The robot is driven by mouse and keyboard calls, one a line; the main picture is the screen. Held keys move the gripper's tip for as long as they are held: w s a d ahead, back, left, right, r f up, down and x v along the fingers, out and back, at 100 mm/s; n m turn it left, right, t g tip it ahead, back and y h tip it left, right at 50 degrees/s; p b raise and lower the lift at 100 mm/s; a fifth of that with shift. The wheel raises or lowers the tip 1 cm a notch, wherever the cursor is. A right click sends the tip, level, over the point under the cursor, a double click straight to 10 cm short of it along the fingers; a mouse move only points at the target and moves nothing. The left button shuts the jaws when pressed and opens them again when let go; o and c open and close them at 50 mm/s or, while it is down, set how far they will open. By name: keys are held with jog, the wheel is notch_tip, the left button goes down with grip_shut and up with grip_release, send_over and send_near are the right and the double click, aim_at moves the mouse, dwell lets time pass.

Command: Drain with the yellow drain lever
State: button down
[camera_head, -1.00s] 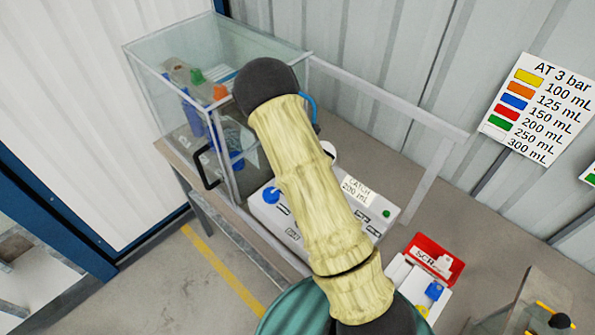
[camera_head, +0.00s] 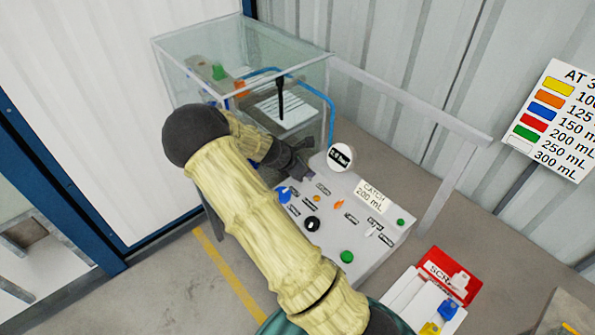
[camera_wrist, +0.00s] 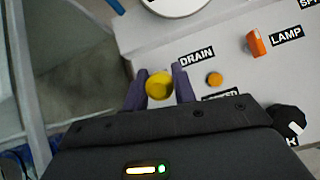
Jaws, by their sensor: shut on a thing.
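The yellow drain lever (camera_wrist: 159,86) shows as a round yellow knob in the wrist view, left of the DRAIN label (camera_wrist: 197,57). My gripper (camera_wrist: 160,77) has its two purple fingers on either side of the knob, shut on it. In the head view my gripper (camera_head: 304,172) is at the back left of the white control panel (camera_head: 330,240). There the yellow knob is hidden by my gripper and arm.
A glass cabinet (camera_head: 195,65) stands behind and left of the panel. A gauge (camera_head: 340,158) rises at the panel's back. Orange, black, green and blue controls lie close by. A red SCRAP box (camera_head: 447,275) sits to the right.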

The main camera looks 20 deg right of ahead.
jog(key=shift+a, duration=0.1)
dwell(0.3)
jog(key=c, duration=1.1)
grip_release()
jog(key=shift+c, duration=0.2)
jog(key=b+v, duration=0.2)
jog(key=v, duration=1.5)
jog(key=shift+a+b, duration=0.2)
jog(key=shift+b, duration=0.2)
